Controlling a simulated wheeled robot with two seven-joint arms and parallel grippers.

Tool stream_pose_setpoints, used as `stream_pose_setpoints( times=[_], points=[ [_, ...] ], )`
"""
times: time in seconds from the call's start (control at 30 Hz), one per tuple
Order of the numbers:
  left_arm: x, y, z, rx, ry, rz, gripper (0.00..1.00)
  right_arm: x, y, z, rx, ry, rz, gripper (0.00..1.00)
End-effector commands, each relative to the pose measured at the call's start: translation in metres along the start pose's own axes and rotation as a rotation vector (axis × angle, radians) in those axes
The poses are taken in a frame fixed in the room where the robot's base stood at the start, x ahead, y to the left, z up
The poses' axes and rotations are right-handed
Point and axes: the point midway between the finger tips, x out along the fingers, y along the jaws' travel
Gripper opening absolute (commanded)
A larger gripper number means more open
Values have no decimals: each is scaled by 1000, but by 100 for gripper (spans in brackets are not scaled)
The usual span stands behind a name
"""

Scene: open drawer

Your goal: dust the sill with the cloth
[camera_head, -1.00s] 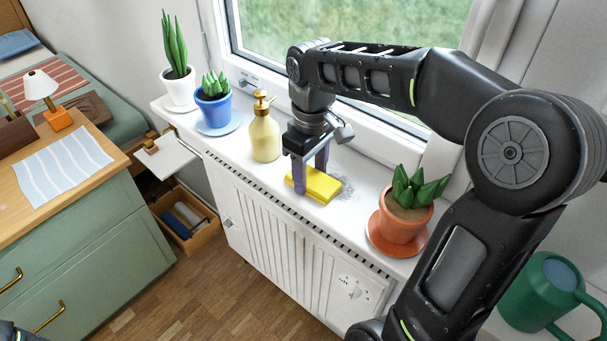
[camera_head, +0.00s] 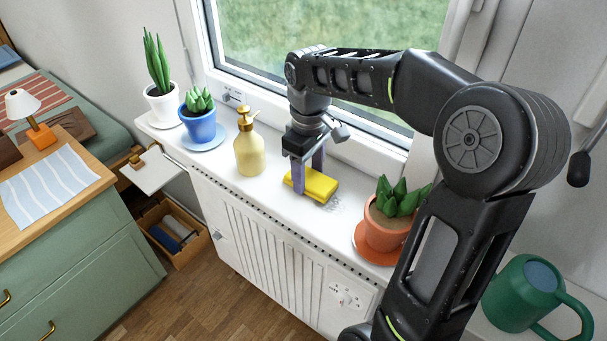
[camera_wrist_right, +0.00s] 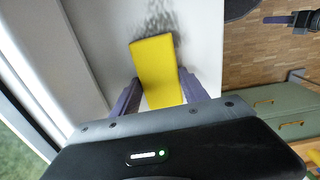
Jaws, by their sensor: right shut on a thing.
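The yellow cloth (camera_head: 314,185), a folded block, lies on the white window sill (camera_head: 272,191). My right gripper (camera_head: 308,177) is shut on it from above, with a purple finger on either side. In the right wrist view the cloth (camera_wrist_right: 158,68) sits between the fingers of the gripper (camera_wrist_right: 160,88). A grey speckled dust patch (camera_head: 335,205) lies on the sill just beside the cloth, at its lower right. The dust also shows beyond the cloth's far end in the right wrist view (camera_wrist_right: 157,22).
A yellow pump bottle (camera_head: 249,152) stands left of the cloth, then a blue pot (camera_head: 200,125) and a white pot (camera_head: 162,106). A terracotta pot (camera_head: 383,232) on a saucer stands close on the right. A green watering can (camera_head: 515,294) is farther right.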

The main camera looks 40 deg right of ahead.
Motion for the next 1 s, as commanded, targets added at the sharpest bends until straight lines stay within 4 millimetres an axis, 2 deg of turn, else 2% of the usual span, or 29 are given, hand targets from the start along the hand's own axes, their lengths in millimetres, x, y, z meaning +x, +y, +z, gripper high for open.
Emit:
stream_pose_setpoints(
  times=[0.37, 0.73, 1.0],
  points=[
    [-1, 0, 0, 0, 0, 0, 0, 0, 3, 0, 0, 1, 0, 20],
    [-10, 4, 0, 0, 0, 0, 0, 2, 30, 1, 0, 2, 0, 20],
    [-10, 4, 0, 0, 0, 0, 0, 3, 34, 1, -1, 1, 0, 20]
  ],
)
